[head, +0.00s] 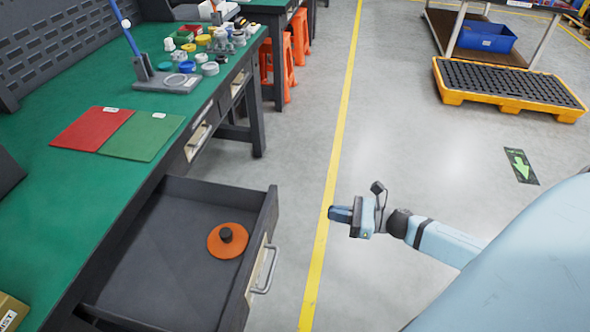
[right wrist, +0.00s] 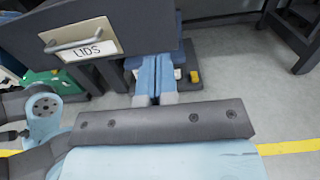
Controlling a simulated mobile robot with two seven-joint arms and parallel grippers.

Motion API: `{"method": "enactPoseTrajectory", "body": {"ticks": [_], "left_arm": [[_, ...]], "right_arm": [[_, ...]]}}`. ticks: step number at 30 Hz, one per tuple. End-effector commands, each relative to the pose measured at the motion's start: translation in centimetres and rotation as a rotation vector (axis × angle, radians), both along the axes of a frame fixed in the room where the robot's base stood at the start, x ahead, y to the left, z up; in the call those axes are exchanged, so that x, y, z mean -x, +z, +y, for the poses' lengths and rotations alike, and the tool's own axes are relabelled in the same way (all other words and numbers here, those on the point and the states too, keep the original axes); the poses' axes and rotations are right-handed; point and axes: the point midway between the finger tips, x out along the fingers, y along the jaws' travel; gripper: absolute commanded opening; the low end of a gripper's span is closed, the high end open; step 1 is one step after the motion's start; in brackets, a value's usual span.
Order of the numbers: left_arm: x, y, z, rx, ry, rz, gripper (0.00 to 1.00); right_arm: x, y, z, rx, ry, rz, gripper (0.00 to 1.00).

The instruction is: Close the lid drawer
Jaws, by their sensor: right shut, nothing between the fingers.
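The lid drawer (head: 165,245) is pulled out from under the green-topped workbench in the head view. An orange lid with a dark knob (head: 228,240) lies inside it. Its front carries a metal handle (head: 265,268). In the right wrist view the drawer front (right wrist: 105,35) shows a "LIDS" label and the handle (right wrist: 75,48) at upper left. My right gripper (head: 332,213) is shut and empty, to the right of the drawer front and apart from the handle in the head view. Its fingers (right wrist: 155,99) show in the right wrist view. My left gripper is not in view.
The workbench (head: 60,205) holds a red mat (head: 90,129), a green mat (head: 142,136) and several small coloured parts at the back. Another drawer front (head: 198,138) is farther along the bench. Open floor lies right of the drawer. A yellow-edged pallet (head: 510,100) stands far right.

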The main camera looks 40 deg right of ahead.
Motion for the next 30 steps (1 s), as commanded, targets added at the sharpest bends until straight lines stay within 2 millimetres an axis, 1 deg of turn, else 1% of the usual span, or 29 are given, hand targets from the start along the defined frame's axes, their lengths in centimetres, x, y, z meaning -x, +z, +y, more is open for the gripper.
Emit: {"method": "enactPoseTrajectory", "body": {"ticks": [5,12,18,24,30], "left_arm": [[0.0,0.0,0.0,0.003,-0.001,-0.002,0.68],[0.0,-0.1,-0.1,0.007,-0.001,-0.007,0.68],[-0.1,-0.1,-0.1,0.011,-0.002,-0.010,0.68],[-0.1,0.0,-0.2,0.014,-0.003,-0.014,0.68],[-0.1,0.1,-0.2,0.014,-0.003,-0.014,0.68]], "right_arm": [[-2.2,0.1,1.9,-0.001,0.002,-0.004,0.00],[-6.1,0.2,5.4,-0.003,0.000,-0.002,0.00],[-8.7,0.1,7.7,-0.003,0.000,-0.001,0.00],[-9.8,0.1,8.8,-0.004,-0.001,0.002,0.00],[-10.0,0.1,9.0,-0.003,-0.002,0.003,0.00]]}}
